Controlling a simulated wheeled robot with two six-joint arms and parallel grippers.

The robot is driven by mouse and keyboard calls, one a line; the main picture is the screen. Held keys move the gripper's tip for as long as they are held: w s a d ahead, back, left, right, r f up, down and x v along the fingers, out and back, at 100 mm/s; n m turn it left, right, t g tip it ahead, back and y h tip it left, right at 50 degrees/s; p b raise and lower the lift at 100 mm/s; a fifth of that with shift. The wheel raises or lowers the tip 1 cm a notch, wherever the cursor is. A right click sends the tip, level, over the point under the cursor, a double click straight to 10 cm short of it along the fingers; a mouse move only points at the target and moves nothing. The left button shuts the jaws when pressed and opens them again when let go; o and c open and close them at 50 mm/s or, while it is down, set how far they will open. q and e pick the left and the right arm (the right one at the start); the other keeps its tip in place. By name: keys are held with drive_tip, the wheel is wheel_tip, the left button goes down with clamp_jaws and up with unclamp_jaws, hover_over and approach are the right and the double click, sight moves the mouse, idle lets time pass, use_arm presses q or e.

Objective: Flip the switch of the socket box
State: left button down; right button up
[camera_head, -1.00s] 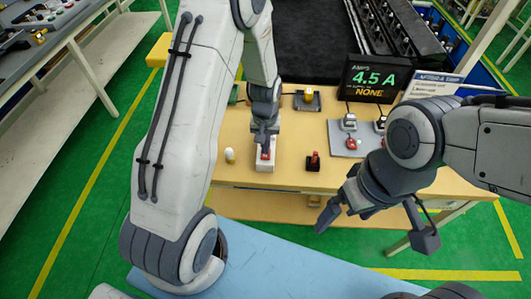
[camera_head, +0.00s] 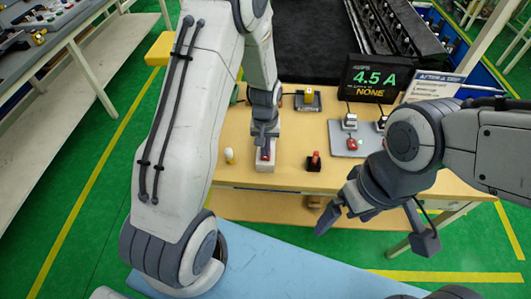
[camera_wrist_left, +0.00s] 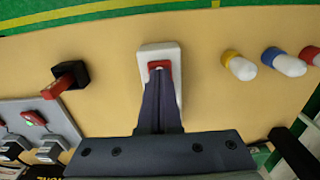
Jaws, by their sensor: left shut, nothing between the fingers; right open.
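The socket box is a white block with a red switch, on the table below my left gripper. In the head view its white front (camera_head: 265,168) shows under the fingers. In the left wrist view the white box (camera_wrist_left: 177,95) lies ahead, with the red switch (camera_wrist_left: 160,66) at the fingertips. My left gripper (camera_head: 265,146) is shut and empty, pointing down; its tips (camera_wrist_left: 160,74) are at the red switch, and they partly hide it. I cannot tell whether they press on it. My right gripper (camera_head: 375,235) is open and empty, in front of the table's right part.
A black block with a red lever (camera_head: 314,161) stands right of the box. A yellow-white bulb (camera_head: 229,155) stands left of it. A display (camera_head: 372,80) reads 4.5 A. Bare table (camera_head: 288,122) lies between.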

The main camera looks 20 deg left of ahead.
use_arm(q)
wheel_tip(320, 180, up, 7)
drive_tip(key=p, duration=0.5)
drive_tip(key=shift+p, duration=0.4)
idle(0.4)
